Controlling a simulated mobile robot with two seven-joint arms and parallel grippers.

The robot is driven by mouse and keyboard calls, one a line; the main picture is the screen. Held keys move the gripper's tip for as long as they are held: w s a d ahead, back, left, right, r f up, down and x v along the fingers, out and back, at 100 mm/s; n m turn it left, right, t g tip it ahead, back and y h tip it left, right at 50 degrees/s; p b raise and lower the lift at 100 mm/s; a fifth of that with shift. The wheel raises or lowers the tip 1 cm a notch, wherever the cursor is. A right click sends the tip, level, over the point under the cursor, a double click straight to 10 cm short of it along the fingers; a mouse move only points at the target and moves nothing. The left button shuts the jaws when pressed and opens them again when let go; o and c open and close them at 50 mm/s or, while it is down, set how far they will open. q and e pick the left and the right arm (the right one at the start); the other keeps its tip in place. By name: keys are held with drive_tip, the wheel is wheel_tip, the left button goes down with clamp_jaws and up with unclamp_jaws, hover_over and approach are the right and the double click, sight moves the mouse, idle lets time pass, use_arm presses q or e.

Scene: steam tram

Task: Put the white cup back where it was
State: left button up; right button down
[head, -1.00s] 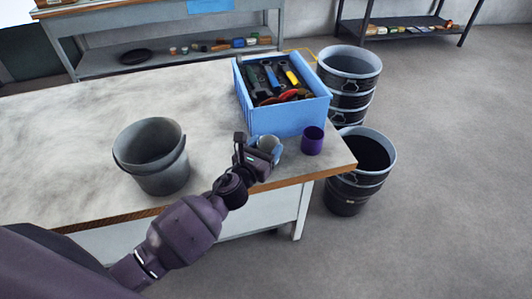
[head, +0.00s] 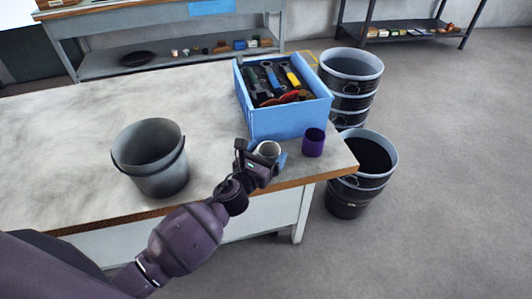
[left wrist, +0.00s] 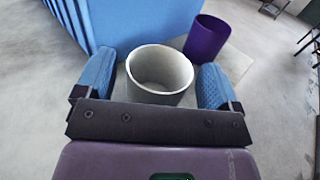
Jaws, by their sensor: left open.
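The white cup (left wrist: 160,80) stands upright between the two blue finger pads of my left gripper (left wrist: 160,88) in the left wrist view, with small gaps on both sides. In the head view the white cup (head: 267,150) is near the front right edge of the table, partly hidden by the gripper. My left gripper (head: 265,159) is open around it. My right gripper is not in view.
A purple cup (head: 313,142) stands just right of the white cup. A blue toolbox (head: 290,119) with tools is close behind. A grey bucket (head: 150,158) stands on the table (head: 85,150) at left. Black buckets (head: 349,200) are on the floor at right.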

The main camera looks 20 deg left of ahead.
use_arm(q)
drive_tip(key=shift+r, duration=0.25)
drive_tip(key=s+a, duration=0.2)
drive_tip(key=s, duration=0.9)
drive_tip(key=shift+s+a, duration=0.15)
drive_tip(key=shift+s, duration=0.25)
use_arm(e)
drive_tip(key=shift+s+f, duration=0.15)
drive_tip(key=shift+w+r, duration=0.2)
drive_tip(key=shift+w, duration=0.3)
